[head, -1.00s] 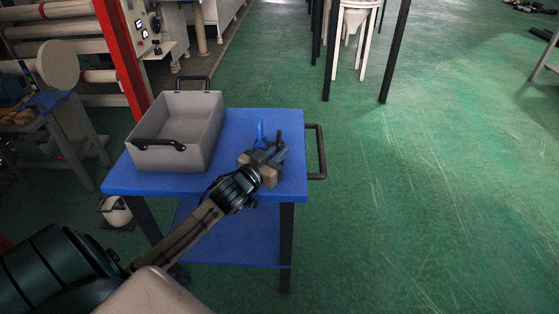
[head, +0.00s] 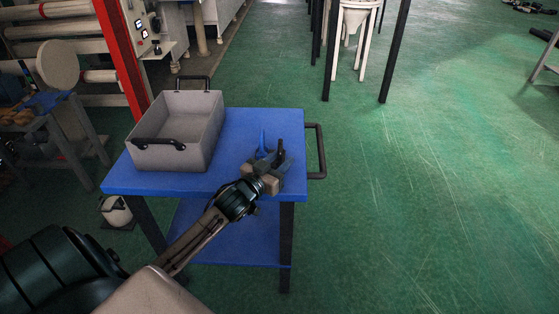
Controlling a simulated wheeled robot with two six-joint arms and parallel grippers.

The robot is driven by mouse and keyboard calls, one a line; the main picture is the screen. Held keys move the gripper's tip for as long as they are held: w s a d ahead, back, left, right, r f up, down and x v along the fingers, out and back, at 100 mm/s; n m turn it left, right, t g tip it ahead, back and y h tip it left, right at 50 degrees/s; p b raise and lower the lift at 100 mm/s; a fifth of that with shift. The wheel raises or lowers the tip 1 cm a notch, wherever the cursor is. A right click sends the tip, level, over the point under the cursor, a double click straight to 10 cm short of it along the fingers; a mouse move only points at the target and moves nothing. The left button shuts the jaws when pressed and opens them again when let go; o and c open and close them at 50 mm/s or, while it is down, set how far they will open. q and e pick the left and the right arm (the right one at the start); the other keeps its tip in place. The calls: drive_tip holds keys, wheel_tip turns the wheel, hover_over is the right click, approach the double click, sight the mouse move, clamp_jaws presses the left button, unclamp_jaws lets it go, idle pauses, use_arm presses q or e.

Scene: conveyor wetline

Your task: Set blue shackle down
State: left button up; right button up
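The blue shackle (head: 262,143) shows at the fingers of my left gripper (head: 271,156), over the right part of the blue cart top (head: 236,135). My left gripper is shut on it, though the fingers partly hide it and the exact grip is small in the picture. I cannot tell whether the shackle touches the cart top. My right gripper is not in view.
A grey bin (head: 178,134) with black handles stands on the left of the cart top and looks empty. A dark push handle (head: 320,150) sticks out at the cart's right side. Green floor to the right is open.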

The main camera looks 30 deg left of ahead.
use_arm(q)
drive_tip(key=shift+s, duration=0.1)
